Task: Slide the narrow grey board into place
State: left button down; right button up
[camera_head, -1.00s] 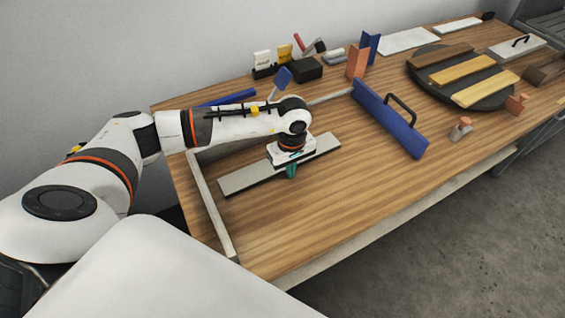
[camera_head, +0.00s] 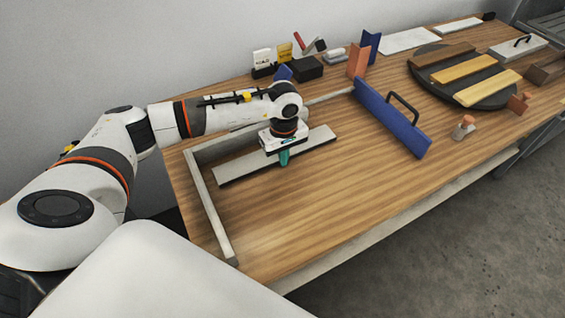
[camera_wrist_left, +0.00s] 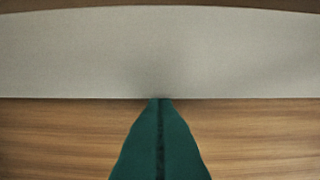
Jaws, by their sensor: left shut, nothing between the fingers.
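The narrow grey board (camera_head: 240,167) lies flat on the wooden table inside the light corner frame at the left. It also fills the upper part of the left wrist view (camera_wrist_left: 80,50). My left gripper (camera_head: 284,158) is shut and empty, pointing down at the board's near long edge. In the left wrist view its green fingertips (camera_wrist_left: 160,104) are together and meet that edge, touching or almost touching it. The gripper and wrist hide part of the board's middle in the head view. My right gripper is not in view.
The frame's left rail (camera_head: 208,205) runs along the left side. A blue fence with a black handle (camera_head: 390,117) stands to the right. A dark round plate (camera_head: 421,73) carries several wooden boards. Small copper-coloured blocks stand near the right edge. The front middle of the table is clear.

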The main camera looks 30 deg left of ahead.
pick_arm(q)
jog(key=shift+w+a+b, duration=0.45)
jog(key=shift+a, duration=0.3)
jog(key=shift+w+a+b, duration=0.4)
jog(key=shift+a, duration=0.35)
jog(key=shift+s+d, duration=0.55)
jog(key=shift+d, duration=0.35)
jog(key=shift+r+p, duration=1.8)
jog(key=shift+r, duration=1.25)
jog(key=shift+f, duration=0.15)
